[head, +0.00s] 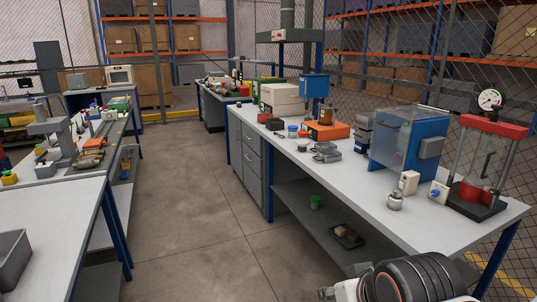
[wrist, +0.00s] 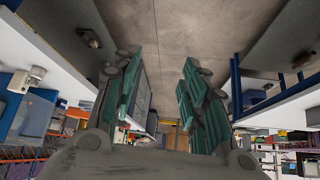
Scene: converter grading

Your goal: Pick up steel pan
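No object is plainly recognisable as the steel pan. Candidates are a grey metal piece (head: 325,152) on the right bench and a dark shallow tray (head: 346,237) with a small block in it on that bench's lower shelf. A dark item, perhaps that tray, shows on a grey shelf in the upside-down wrist view (wrist: 89,38). My gripper (wrist: 159,72) has its two teal finger pads wide apart, with nothing between them but the floor and room beyond. In the head view only my dark arm shows at the bottom right; the fingers are hidden.
The right bench (head: 445,226) carries a blue guarded machine (head: 408,140), a red-topped press (head: 482,165), a small silver weight (head: 395,201) and an orange box (head: 327,131). A grey bin (head: 12,255) sits left. The aisle floor (head: 195,205) is clear.

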